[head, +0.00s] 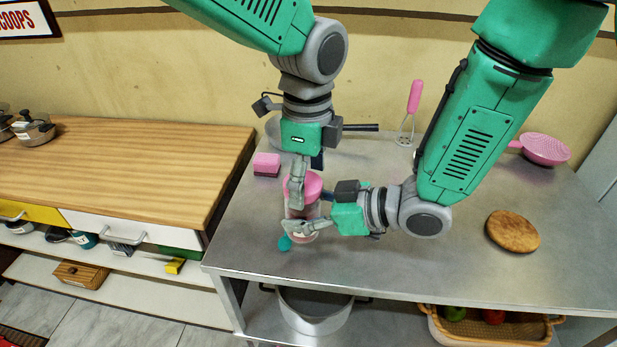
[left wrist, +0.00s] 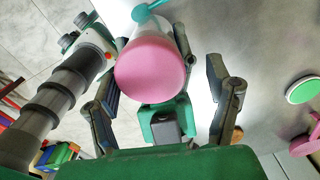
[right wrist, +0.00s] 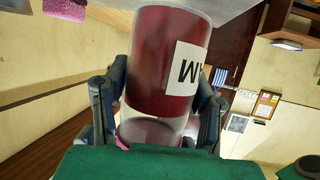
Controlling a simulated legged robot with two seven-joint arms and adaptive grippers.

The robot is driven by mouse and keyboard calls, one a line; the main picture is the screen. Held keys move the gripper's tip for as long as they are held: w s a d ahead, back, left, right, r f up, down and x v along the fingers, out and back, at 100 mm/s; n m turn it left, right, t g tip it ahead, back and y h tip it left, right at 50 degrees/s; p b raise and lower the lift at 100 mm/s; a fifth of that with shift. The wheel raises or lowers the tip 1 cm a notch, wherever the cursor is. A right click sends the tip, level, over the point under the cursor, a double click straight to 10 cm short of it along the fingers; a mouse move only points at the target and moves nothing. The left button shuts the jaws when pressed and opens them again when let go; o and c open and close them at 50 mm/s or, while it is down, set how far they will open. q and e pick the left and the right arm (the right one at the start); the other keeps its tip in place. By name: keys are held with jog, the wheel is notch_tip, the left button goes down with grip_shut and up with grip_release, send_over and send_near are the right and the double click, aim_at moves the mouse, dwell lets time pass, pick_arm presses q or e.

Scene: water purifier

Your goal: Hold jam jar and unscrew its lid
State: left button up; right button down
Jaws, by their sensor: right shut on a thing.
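The jam jar (head: 296,213) stands near the left front of the metal table. It has dark red jam and a white label reading "AM" in the right wrist view (right wrist: 160,60). Its pink lid (head: 308,187) is on top and fills the middle of the left wrist view (left wrist: 150,70). My right gripper (head: 300,229) is shut on the jar from the side, low on the body. My left gripper (head: 297,190) points down over the lid. Its fingers (left wrist: 165,95) are spread on either side of the lid, with a clear gap at the right finger.
A teal-ended utensil (head: 284,243) lies beside the jar. A pink sponge-like block (head: 267,164) is behind left, a pink-handled masher (head: 413,100) at the back. A round wooden board (head: 512,231) and pink strainer (head: 545,149) are at right. The front middle table is clear.

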pick_arm(q)
notch_tip(320, 180, up, 4)
jog(key=shift+r, duration=0.2)
jog(key=shift+c, duration=0.3)
jog(key=m, duration=0.1)
jog(key=r+m, duration=0.1)
jog(key=m, duration=0.1)
jog(key=shift+s+r, duration=0.15)
jog(key=shift+s, duration=0.1)
jog(key=r+m, duration=0.1)
jog(key=m, duration=0.2)
jog(key=shift+a+r+m, duration=0.3)
jog(key=shift+r, duration=0.1)
jog(key=shift+a+f, duration=0.1)
jog(key=shift+f, duration=0.2)
jog(key=shift+w+f, duration=0.1)
jog(key=shift+f, duration=3.45)
